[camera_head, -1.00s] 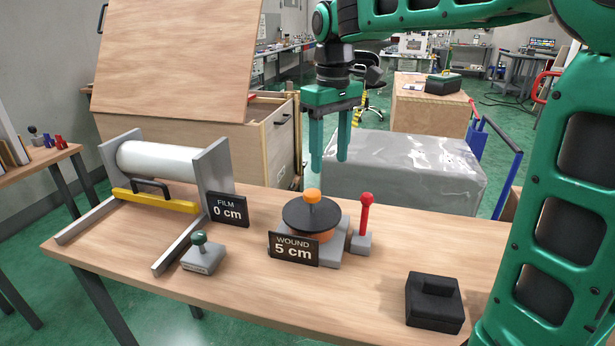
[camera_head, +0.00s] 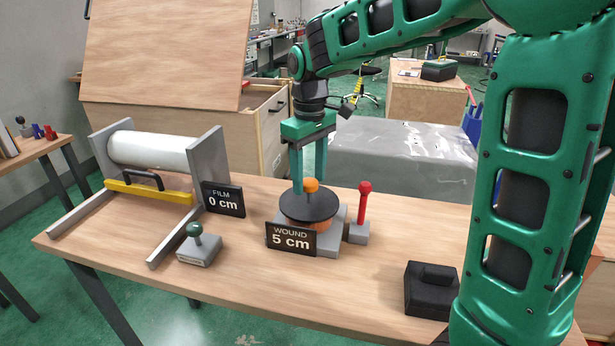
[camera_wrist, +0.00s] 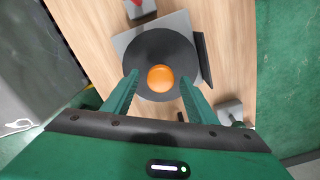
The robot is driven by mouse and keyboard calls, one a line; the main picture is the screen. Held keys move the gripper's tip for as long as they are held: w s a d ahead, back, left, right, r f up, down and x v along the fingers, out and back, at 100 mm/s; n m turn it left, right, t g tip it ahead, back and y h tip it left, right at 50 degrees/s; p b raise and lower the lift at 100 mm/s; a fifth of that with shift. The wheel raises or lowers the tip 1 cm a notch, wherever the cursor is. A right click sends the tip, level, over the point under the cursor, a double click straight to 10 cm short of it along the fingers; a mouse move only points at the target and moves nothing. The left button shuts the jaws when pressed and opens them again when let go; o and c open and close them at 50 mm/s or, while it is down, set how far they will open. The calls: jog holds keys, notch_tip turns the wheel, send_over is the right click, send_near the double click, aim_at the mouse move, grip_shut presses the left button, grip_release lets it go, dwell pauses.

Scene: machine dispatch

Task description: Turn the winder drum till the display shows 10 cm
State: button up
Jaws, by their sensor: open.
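The winder drum has a black disc (camera_head: 308,207) with an orange knob (camera_head: 311,186) on top and an orange body below, on a grey base. Its display (camera_head: 291,239) reads "WOUND 5 cm". My gripper (camera_head: 310,186) is open and points down over the drum. In the wrist view the orange knob (camera_wrist: 160,78) lies between the fingertips of my gripper (camera_wrist: 158,80), with a gap on each side. The black disc (camera_wrist: 158,50) lies below the fingers. I cannot tell exactly how far down the fingertips reach beside the knob.
A red-topped lever (camera_head: 364,203) stands just right of the drum. A film roll (camera_head: 152,150) with a "FILM 0 cm" display (camera_head: 223,199) is at the left. A green-knobbed stamp (camera_head: 198,245) and a black block (camera_head: 431,290) are on the table (camera_head: 350,290).

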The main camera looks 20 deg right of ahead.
jog(key=shift+f, duration=0.15)
jog(key=shift+c, duration=0.3)
grip_shut()
jog(key=shift+d+m, duration=0.15)
jog(key=shift+m, duration=0.25)
